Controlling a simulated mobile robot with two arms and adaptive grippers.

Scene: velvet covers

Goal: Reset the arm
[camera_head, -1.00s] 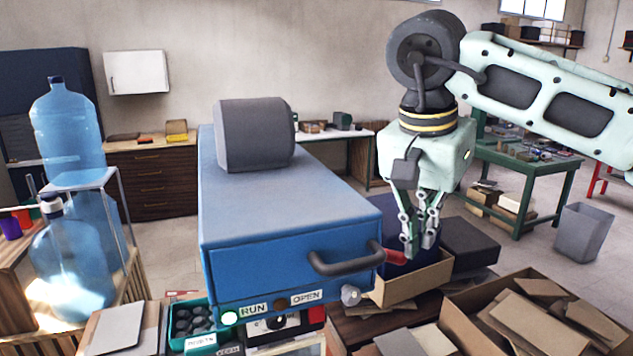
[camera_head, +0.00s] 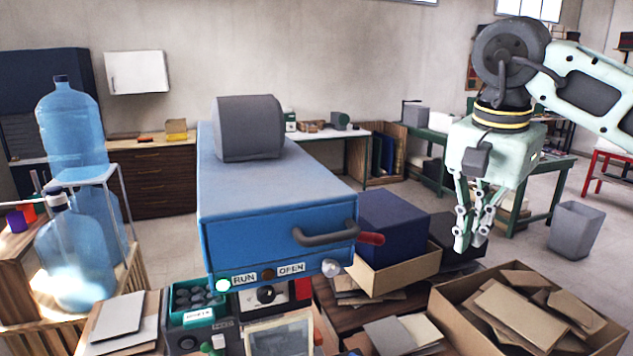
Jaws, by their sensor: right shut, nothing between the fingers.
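My right gripper (camera_head: 467,245) hangs in the air at the right, fingers pointing down. It is shut with nothing held. It is apart from the blue machine (camera_head: 270,210), which stands in the middle with a dark handle (camera_head: 325,233) on its front and a red grip (camera_head: 371,239) at its right side. The gripper appears above and behind the cardboard box of scraps. My left gripper is not in view.
An open box of cardboard pieces (camera_head: 445,305) stands at the lower right. Blue water bottles (camera_head: 72,125) are at the left. A grey bin (camera_head: 575,229) stands on open floor at the right.

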